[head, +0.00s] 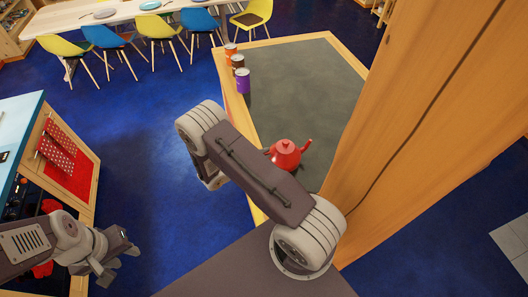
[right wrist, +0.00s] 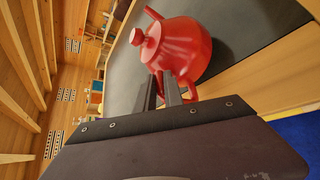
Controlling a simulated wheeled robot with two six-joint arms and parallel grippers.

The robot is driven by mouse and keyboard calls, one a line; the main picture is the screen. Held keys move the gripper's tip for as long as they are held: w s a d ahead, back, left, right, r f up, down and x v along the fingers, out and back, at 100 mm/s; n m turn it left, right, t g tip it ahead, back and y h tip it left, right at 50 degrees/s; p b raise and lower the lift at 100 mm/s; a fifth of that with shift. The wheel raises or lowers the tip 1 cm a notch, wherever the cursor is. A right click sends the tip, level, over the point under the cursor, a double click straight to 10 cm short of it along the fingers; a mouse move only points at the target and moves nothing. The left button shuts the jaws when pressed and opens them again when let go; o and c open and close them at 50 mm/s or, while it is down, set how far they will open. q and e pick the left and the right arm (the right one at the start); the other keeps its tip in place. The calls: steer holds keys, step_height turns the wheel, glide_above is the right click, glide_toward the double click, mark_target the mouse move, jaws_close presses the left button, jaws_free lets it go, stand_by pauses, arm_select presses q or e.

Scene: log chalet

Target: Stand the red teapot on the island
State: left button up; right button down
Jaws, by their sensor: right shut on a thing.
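The red teapot (head: 286,155) shows just past my right arm in the head view, over the grey top of the wood-edged island (head: 318,90). In the right wrist view the teapot (right wrist: 184,48) has its spout pointing away and its handle towards me. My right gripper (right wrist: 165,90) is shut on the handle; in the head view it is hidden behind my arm. I cannot tell whether the teapot's base touches the island top. My left gripper (head: 116,264) is at the lower left, away from the island, and appears empty; its jaw opening is unclear.
An orange can (head: 231,49), a brown can (head: 238,61) and a purple can (head: 243,80) stand along the island's left edge. A wooden post (head: 420,100) rises close on the right. The island's middle is clear. A kitchen counter (head: 20,125) stands at left.

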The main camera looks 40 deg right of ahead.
steer(key=shift+w, duration=0.15)
steer(key=c, duration=1.5)
jaws_free()
steer(key=shift+d+f, duration=0.15)
steer(key=shift+d, duration=0.05)
steer(key=shift+o, duration=0.2)
steer(key=shift+d, duration=0.15)
steer(key=shift+a, duration=0.25)
